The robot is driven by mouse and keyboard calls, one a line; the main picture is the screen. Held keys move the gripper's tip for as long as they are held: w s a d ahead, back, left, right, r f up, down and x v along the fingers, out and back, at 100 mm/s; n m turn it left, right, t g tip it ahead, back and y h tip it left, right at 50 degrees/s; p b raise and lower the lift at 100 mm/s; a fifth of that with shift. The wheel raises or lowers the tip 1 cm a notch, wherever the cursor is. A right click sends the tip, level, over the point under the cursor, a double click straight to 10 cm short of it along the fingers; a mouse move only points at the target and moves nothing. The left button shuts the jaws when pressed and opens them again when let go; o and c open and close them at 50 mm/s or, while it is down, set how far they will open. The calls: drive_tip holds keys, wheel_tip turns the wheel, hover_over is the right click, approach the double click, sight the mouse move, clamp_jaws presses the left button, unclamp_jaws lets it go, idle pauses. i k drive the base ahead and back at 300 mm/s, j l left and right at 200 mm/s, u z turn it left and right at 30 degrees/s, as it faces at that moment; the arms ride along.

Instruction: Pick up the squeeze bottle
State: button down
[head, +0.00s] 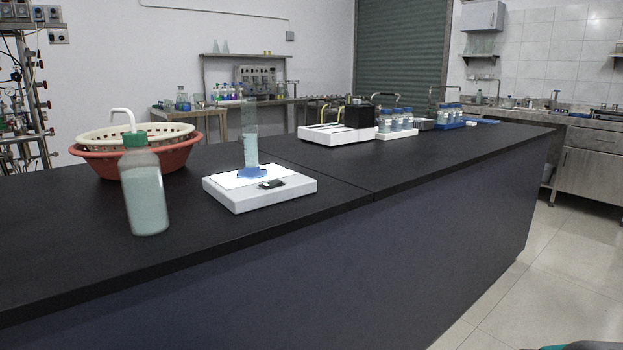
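The squeeze bottle (145,200) stands upright on the black bench top, near its front edge at the left of the head view. It has a green cap, a bent white spout and a pale bluish-green, translucent body. Nothing covers it from this side. My gripper is not in the head view, so its state does not show.
Behind the bottle, an orange-red basin (190,157) holds a cream basket (170,130). To the right, a white flat device (290,196) carries a graduated cylinder (250,135). Farther right stand a white-and-black instrument (358,118) and blue-capped bottles (400,122). Bench top between is clear.

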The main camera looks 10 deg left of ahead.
sight(139, 169)
drive_tip(key=u, duration=1.7)
